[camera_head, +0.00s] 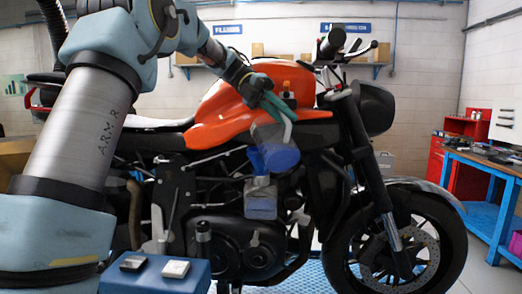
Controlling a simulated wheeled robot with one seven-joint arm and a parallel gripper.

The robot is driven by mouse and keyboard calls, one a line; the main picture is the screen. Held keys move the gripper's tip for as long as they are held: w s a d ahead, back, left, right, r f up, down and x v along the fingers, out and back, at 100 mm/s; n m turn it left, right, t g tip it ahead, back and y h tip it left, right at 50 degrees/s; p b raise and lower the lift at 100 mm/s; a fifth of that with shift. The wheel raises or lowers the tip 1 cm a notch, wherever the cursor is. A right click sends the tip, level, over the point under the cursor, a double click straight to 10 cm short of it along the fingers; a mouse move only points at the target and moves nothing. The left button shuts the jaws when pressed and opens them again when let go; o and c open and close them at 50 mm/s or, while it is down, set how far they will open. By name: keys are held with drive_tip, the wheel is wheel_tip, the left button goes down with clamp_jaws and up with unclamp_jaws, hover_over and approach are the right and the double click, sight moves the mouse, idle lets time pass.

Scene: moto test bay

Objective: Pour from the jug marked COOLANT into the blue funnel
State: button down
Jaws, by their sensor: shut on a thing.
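My gripper (279,106), with teal fingers, is shut on the pale handle of a jug (288,131) in front of the orange tank. The jug looks see-through and tilted; no COOLANT marking is readable on it. A rounded blue shape, seemingly the blue funnel (279,158), shows directly below the jug and overlaps it in this view. I cannot tell whether they touch or whether any liquid is flowing. Below it is a clear container (261,205) with blue in its lower part.
The orange motorcycle (222,104) fills the middle, its front wheel (415,245) at the right. A blue box top with two small blocks (176,268) is at the lower left. A blue workbench (482,172) and red cabinet (464,131) stand at the right.

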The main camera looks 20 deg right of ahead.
sight(289, 145)
drive_tip(key=shift+w+r+g, duration=0.45)
drive_tip(key=shift+r+g, duration=0.15)
drive_tip(key=shift+r, duration=0.05)
idle(2.3)
drive_tip(key=f+t+b, duration=0.1)
drive_tip(key=s+f+b, duration=0.1)
drive_tip(key=shift+s+f+t+b, duration=0.25)
drive_tip(key=shift+s+t+b, duration=0.05)
drive_tip(key=shift+t, duration=0.1)
drive_tip(key=shift+s+f+m+t+b, duration=0.15)
drive_tip(key=shift+s+f+t+b, duration=0.15)
drive_tip(key=shift+f+t, duration=0.25)
drive_tip(key=shift+s+f+m+t+b, duration=0.25)
drive_tip(key=shift+f+t+b, duration=0.15)
drive_tip(key=shift+f+t, duration=0.15)
drive_tip(key=shift+s+f+m+t+b, duration=0.1)
drive_tip(key=shift+s+f+t+b, duration=0.2)
drive_tip(key=shift+f+t, duration=0.25)
drive_tip(key=shift+s+r+p, duration=0.25)
drive_tip(key=shift+r+p, duration=0.15)
drive_tip(key=shift+r, duration=0.05)
drive_tip(key=s+r+m+t, duration=0.1)
drive_tip(key=s+r+t, duration=0.3)
drive_tip(key=s+t, duration=0.3)
drive_tip(key=shift+s+a+m, duration=0.2)
drive_tip(key=shift+s+m, duration=0.1)
drive_tip(key=shift+s, duration=0.4)
